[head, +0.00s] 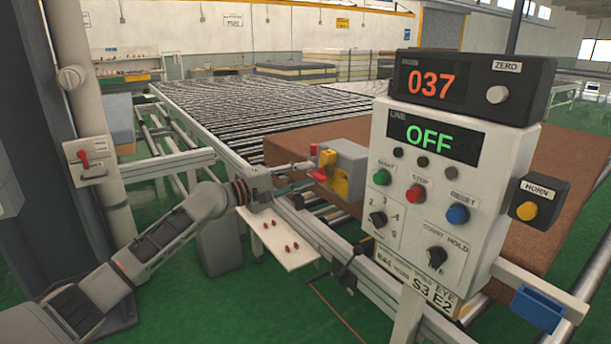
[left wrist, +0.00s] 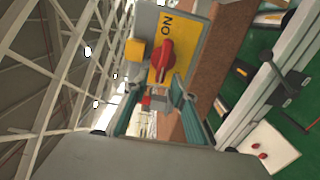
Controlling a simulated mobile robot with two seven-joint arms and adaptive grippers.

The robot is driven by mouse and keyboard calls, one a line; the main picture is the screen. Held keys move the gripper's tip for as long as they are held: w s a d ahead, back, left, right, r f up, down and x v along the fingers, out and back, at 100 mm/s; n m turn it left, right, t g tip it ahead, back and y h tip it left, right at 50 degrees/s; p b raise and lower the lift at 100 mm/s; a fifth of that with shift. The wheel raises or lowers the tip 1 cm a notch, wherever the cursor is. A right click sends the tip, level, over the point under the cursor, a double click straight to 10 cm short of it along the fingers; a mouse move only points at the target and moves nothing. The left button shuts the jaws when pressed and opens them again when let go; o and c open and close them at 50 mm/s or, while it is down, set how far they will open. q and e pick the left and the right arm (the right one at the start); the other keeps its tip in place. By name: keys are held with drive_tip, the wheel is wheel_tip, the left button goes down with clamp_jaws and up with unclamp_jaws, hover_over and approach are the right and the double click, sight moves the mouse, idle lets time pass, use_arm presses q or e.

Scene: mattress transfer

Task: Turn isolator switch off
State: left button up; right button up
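The isolator switch (head: 340,170) is a grey box with a yellow front plate and a red handle, mounted by the conveyor left of the control panel. In the left wrist view its red rotary handle (left wrist: 161,61) lies on the yellow plate, with the word ON printed beside it. A yellow block (left wrist: 134,50) sits next to the plate. My left gripper (head: 303,177) is just in front of the switch. In the left wrist view its two teal fingers (left wrist: 156,92) are apart, with the red handle just beyond the tips. I cannot tell whether they touch it. My right gripper is not in view.
A control panel (head: 455,190) stands at the right, with displays reading 037 and OFF. A roller conveyor (head: 260,110) runs behind, with a brown mattress-like slab (head: 560,165). Another box with a red lever (head: 86,160) is on the left post.

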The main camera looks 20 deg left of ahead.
use_arm(q)
drive_tip(key=v, duration=1.1)
drive_tip(key=shift+s, duration=0.15)
drive_tip(key=shift+a, duration=0.15)
drive_tip(key=s+d+f+m+g+y, duration=0.1)
drive_tip(key=s+d+f+m, duration=0.2)
drive_tip(key=f, duration=0.7)
drive_tip(key=s+d+f+m+y, duration=0.15)
drive_tip(key=s+d+f, duration=0.3)
drive_tip(key=f, duration=0.55)
drive_tip(key=s+d+f+m+g+y, duration=0.1)
drive_tip(key=s+d+f+m, duration=0.3)
drive_tip(key=f, duration=0.6)
drive_tip(key=s+f+m+y, duration=0.2)
drive_tip(key=s+f, duration=0.5)
drive_tip(key=s, duration=0.4)
drive_tip(key=s+d+f+m+g+y, duration=0.1)
drive_tip(key=s+f+m+y, duration=0.1)
drive_tip(key=s+f+m, duration=0.2)
drive_tip(key=s+f, duration=0.3)
drive_tip(key=s, duration=0.4)
drive_tip(key=shift+s+f+y, duration=0.2)
drive_tip(key=shift+s+y, duration=0.15)
drive_tip(key=shift+d+m, duration=0.1)
drive_tip(key=shift+m, duration=0.15)
